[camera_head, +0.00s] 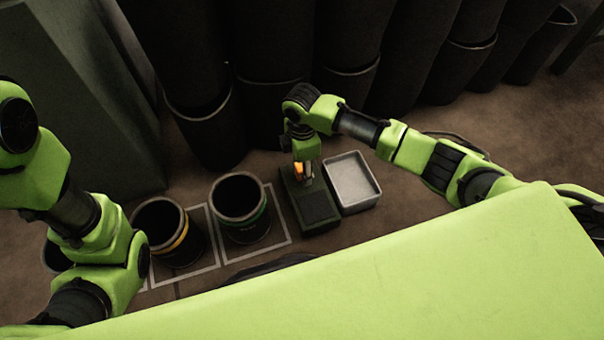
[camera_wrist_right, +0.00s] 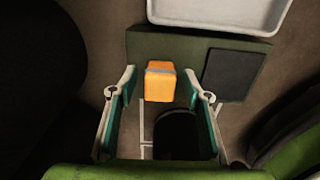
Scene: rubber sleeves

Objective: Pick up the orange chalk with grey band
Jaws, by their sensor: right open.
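The orange chalk with the grey band (camera_wrist_right: 160,84) lies on a dark green stand (camera_wrist_right: 170,46) in the right wrist view. Its grey band crosses it near the far end. In the head view the chalk (camera_head: 299,170) shows as a small bright orange patch on the stand (camera_head: 308,205), partly hidden by my right gripper. My right gripper (camera_wrist_right: 160,88) is open, with one finger on each side of the chalk and a gap on both sides. In the head view the right gripper (camera_head: 305,172) points down over the stand. My left arm is at the left; its gripper is not clearly visible.
A pale metal tray (camera_head: 375,200) stands right of the stand. To the left are a green-banded dark bin (camera_head: 240,232) and a yellow-banded one (camera_head: 170,255). Large dark cylinders (camera_head: 270,100) stand behind. A black pad (camera_wrist_right: 230,75) is on the stand beside the chalk.

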